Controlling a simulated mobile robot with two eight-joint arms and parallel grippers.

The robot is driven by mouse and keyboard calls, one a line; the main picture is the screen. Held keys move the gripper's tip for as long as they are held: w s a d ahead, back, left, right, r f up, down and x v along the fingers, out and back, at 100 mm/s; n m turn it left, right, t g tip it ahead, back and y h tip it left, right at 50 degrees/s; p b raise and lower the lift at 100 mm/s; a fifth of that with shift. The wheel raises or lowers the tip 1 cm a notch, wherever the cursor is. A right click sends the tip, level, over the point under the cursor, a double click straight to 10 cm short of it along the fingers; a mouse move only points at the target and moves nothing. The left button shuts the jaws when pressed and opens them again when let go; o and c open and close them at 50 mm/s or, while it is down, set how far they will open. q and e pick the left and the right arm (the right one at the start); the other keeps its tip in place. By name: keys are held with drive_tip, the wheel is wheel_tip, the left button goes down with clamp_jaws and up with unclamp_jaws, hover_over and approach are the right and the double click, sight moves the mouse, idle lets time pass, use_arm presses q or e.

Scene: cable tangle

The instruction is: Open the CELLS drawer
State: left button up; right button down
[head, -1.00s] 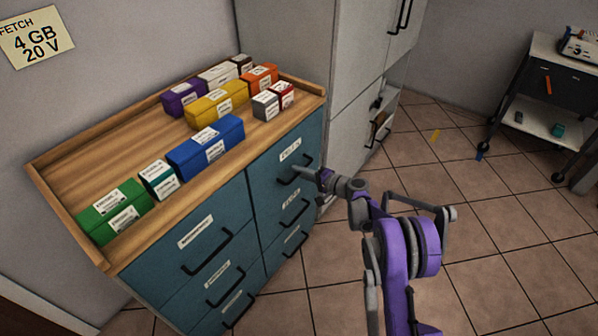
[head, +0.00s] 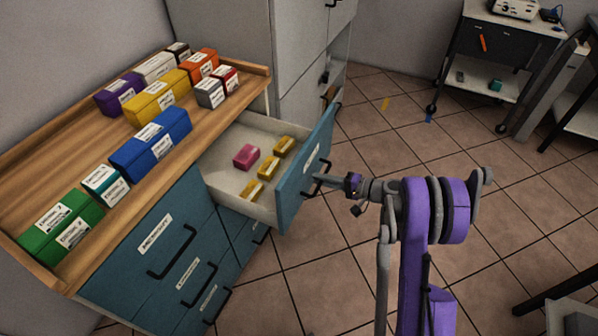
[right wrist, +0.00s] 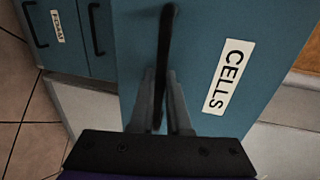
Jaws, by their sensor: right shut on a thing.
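The CELLS drawer (head: 305,165) is the top right drawer of the teal cabinet and stands well pulled out. Its CELLS label (right wrist: 229,77) reads clearly in the right wrist view. Inside lie a pink block (head: 246,156) and several yellow blocks (head: 269,167). My right gripper (head: 322,180) is at the drawer front, shut on the black drawer handle (right wrist: 166,45). In the right wrist view its two fingers (right wrist: 160,105) stand on either side of the handle bar. My left gripper is not in view.
The wooden cabinet top (head: 75,150) holds several coloured boxes, among them a blue box (head: 150,145) and a green box (head: 62,225). A pale tall cabinet (head: 300,60) stands behind. A cart (head: 500,65) is at the back right. The tiled floor (head: 400,145) between is mostly clear.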

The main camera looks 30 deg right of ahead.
drive_tip(key=f+v, duration=0.2)
drive_tip(key=v, duration=0.7)
drive_tip(key=shift+s, duration=0.2)
drive_tip(key=shift+d, duration=0.15)
drive_tip(key=c, duration=0.9)
unclamp_jaws()
drive_tip(key=p+v, duration=0.1)
drive_tip(key=v, duration=0.9)
drive_tip(key=shift+s+d, duration=0.2)
drive_tip(key=shift+s, duration=0.15)
